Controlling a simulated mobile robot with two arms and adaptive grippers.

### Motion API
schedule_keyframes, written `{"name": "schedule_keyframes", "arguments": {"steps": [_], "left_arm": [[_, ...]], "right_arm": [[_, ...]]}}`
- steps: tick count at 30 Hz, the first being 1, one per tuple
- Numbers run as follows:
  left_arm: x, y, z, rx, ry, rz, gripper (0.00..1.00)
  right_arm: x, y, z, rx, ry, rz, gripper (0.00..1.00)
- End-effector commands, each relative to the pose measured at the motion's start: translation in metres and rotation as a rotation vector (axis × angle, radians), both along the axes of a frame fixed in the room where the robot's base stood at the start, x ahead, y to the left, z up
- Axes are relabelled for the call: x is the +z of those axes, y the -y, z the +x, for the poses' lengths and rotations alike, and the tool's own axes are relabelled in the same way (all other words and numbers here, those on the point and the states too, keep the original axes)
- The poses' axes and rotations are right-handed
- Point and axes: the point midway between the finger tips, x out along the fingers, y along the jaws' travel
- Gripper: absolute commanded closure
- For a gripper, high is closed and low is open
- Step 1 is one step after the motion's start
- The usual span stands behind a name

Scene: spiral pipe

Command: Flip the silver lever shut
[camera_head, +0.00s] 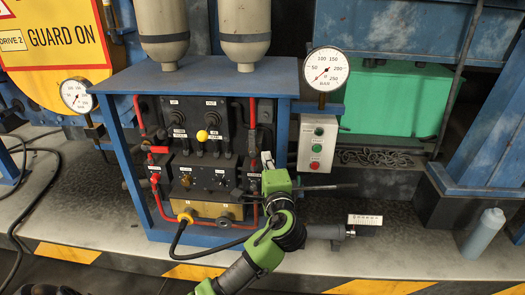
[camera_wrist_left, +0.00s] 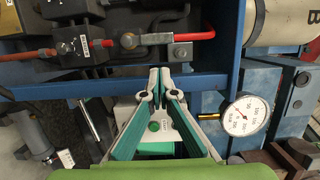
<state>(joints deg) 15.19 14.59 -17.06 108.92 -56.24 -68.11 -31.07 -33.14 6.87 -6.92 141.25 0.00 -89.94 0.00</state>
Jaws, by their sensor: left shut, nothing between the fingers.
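A small valve with a round metal body (camera_wrist_left: 130,40) sits on the red pipe in the left wrist view. A short silver plate with a hole (camera_wrist_left: 180,52) lies beside the pipe there and looks like the silver lever; I cannot tell its exact position on the valve. In the head view, the valve area (camera_head: 252,142) is small and partly hidden by my gripper. My left gripper (camera_head: 267,160) is at the right front of the blue frame. In the left wrist view, its fingertips (camera_wrist_left: 160,72) are together and empty, just short of the silver plate. My right gripper is not in view.
A blue frame post (camera_wrist_left: 225,85) runs close by the fingers. A button box (camera_head: 318,142) and pressure gauge (camera_head: 325,69) stand to the right. A grey pipe end with a pale marked plate (camera_head: 365,219) sticks out lower right. A bottle (camera_head: 484,232) stands further right.

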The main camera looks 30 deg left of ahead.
Motion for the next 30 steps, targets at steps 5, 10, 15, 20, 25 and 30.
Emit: {"name": "schedule_keyframes", "arguments": {"steps": [5, 10, 15, 20, 25, 30], "left_arm": [[0.007, -0.001, -0.002, 0.008, 0.012, 0.006, 1.00], [0.006, -0.001, -0.002, 0.007, 0.011, 0.006, 1.00], [0.005, -0.006, 0.003, 0.008, 0.011, 0.007, 1.00], [0.006, -0.023, 0.021, 0.010, 0.013, 0.008, 1.00], [0.005, -0.044, 0.046, 0.009, 0.010, 0.008, 1.00], [0.005, -0.060, 0.064, 0.008, 0.010, 0.006, 1.00]], "right_arm": [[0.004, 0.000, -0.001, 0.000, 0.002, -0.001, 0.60], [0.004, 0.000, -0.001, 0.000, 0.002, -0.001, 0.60], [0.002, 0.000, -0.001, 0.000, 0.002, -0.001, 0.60], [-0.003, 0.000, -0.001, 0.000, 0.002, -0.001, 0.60], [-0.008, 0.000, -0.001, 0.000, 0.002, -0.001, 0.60], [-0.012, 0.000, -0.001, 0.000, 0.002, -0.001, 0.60]]}}
